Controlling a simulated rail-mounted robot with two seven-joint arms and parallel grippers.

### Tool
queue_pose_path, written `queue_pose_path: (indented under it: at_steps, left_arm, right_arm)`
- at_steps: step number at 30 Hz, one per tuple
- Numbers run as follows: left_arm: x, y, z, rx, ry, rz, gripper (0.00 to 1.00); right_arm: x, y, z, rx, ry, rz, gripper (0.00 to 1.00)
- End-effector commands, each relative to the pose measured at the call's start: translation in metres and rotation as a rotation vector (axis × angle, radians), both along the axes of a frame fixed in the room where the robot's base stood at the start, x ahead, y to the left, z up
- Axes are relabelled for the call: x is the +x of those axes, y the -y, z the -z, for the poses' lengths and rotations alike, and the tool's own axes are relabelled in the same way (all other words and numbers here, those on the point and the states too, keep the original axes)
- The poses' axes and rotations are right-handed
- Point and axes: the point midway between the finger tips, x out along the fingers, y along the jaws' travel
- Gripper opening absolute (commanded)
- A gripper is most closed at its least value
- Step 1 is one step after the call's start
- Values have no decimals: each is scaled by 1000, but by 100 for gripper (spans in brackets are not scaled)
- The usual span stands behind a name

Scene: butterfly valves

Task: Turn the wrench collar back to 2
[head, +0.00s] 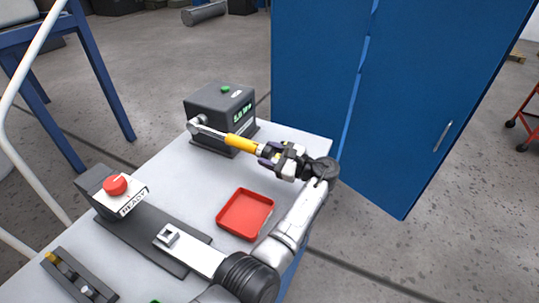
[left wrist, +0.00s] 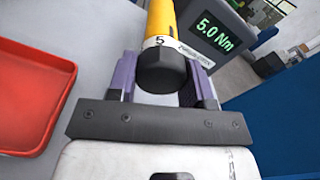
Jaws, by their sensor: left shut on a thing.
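The torque wrench (head: 240,143) has a yellow handle and lies with its head at the grey tester box (head: 220,112). In the left wrist view its yellow handle (left wrist: 158,18) ends in a white band (left wrist: 160,42) marked 5 and a black end collar (left wrist: 162,72). The tester's display (left wrist: 213,37) reads 5.0 Nm. My left gripper (head: 275,155) is shut on the wrench's collar end, its purple fingers on either side of it in the left wrist view (left wrist: 158,82). My right gripper is not in view.
A red tray (head: 245,214) lies on the grey bench beside my left arm. A device with a red knob (head: 115,185) and a dark holder (head: 78,276) stand at left. A blue cabinet (head: 315,75) stands behind the bench.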

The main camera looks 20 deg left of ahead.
Motion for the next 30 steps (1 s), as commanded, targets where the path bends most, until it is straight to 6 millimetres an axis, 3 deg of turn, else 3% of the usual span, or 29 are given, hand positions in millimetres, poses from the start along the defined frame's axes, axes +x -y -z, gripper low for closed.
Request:
queue_pose_path:
  at_steps: [14,15,21,23,30]
  left_arm:
    - [0,-1,2,-3,12,1,22]
    - [0,-1,2,-3,12,1,48]
    - [0,0,2,-3,12,1,67]
    - [0,0,1,-2,12,0,72]
    - [0,1,1,-1,13,1,72]
  right_arm:
    - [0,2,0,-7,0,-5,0]
    - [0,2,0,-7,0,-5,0]
    - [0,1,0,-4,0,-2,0]
    - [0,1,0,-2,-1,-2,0]
    - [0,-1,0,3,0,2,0]
